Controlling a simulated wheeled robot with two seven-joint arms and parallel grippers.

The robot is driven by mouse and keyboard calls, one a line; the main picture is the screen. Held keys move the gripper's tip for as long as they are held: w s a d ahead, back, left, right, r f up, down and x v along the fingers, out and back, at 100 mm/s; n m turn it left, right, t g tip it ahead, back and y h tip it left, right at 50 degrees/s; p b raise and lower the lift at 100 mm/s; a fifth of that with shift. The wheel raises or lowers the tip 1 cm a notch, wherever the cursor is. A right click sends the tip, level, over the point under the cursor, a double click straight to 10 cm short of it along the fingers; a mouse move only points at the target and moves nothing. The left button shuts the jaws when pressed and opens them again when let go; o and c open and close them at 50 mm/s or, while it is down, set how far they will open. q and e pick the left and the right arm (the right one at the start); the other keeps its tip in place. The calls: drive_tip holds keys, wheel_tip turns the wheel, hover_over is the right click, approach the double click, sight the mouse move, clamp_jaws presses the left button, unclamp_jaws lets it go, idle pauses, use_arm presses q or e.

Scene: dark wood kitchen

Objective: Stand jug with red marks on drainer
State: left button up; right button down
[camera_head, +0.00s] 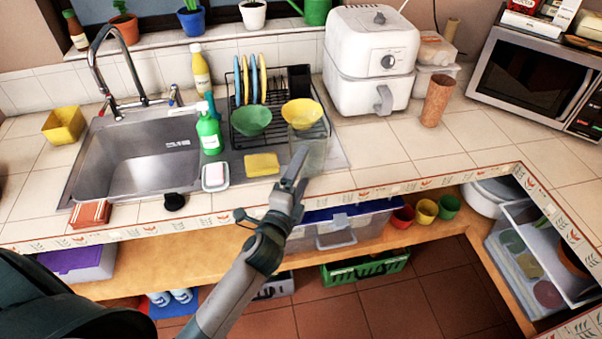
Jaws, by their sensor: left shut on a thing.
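My left gripper (297,168) reaches in from below and is shut on a clear, see-through jug (313,152). The jug looks upright at the front right of the drainer, just below the yellow bowl in the picture. Its red marks are too small to make out. I cannot tell whether its base touches anything. The drainer (238,133) is a black wire rack beside the sink. It holds upright blue and yellow plates (254,78), a green bowl (250,121), a yellow bowl (302,112) and a black holder (299,79). My right gripper is out of view.
Left of the drainer are a green soap bottle (209,134), a yellow bottle (201,70) and the sink (135,160). A yellow sponge (262,164) lies in front. A white air fryer (370,60) stands at right. The counter (385,150) right of the jug is clear.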

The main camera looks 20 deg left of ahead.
use_arm(q)
drive_tip(key=shift+f, duration=0.3)
drive_tip(key=shift+f, duration=0.2)
drive_tip(key=o, duration=1.3)
drive_tip(key=shift+s+r, duration=0.1)
drive_tip(key=shift+r, duration=0.05)
drive_tip(key=shift+s+d+b, duration=0.2)
drive_tip(key=shift+s+b, duration=0.65)
drive_tip(key=shift+s, duration=2.1)
drive_tip(key=shift+s+d+b, duration=0.15)
drive_tip(key=shift+s+b, duration=0.7)
drive_tip(key=shift+s, duration=2.1)
